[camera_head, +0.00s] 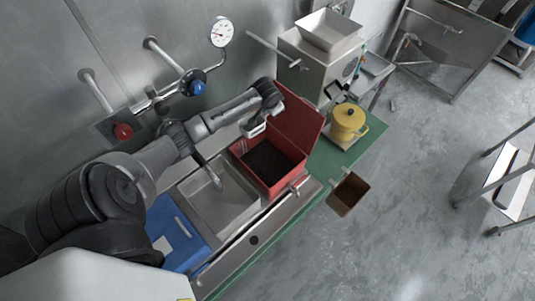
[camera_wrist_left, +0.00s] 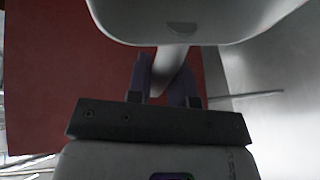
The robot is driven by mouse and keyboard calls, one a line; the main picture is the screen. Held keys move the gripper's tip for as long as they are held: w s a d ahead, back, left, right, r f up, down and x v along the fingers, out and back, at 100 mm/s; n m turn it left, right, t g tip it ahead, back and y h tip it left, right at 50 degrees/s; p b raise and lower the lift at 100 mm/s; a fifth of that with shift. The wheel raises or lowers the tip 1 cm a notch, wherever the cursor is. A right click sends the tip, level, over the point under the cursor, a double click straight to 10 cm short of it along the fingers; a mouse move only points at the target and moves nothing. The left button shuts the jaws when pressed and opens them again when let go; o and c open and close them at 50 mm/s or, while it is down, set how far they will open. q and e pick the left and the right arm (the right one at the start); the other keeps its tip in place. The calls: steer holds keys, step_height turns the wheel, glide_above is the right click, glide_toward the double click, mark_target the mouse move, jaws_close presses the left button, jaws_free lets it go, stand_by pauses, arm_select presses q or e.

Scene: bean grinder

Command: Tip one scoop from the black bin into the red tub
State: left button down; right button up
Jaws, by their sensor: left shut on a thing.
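The red tub (camera_head: 283,181) stands on the bench with its red lid (camera_head: 298,122) raised behind it; dark granular stuff (camera_head: 268,160) lies inside. My left gripper (camera_head: 255,124) is over the tub's back left edge, beside the lid. In the left wrist view its two fingers (camera_wrist_left: 164,84) are shut on the handle of a pale scoop (camera_wrist_left: 190,22). The scoop's contents are hidden from this side. I cannot pick out a clearly black bin; a small open box, dark brown inside (camera_head: 349,192), is at the bench's front edge. My right gripper is not in view.
Left of the tub are a steel basin (camera_head: 222,208) and a blue container (camera_head: 182,243). A yellow pot (camera_head: 348,120) and a steel grinder with a hopper (camera_head: 331,31) stand to the right. Pipes with red and blue valves and a gauge (camera_head: 222,32) line the wall.

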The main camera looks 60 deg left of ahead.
arm_select(q)
steer(key=s+a+f+n+y+b, duration=0.1)
steer(key=s+a+f+n, duration=0.2)
steer(key=a, duration=0.6)
steer(key=shift+f+g, duration=0.4)
steer(key=shift+f, duration=0.95)
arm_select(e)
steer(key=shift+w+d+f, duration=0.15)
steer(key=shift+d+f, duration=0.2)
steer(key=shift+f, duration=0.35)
arm_select(q)
steer(key=shift+s, duration=0.1)
steer(key=shift+d, duration=0.1)
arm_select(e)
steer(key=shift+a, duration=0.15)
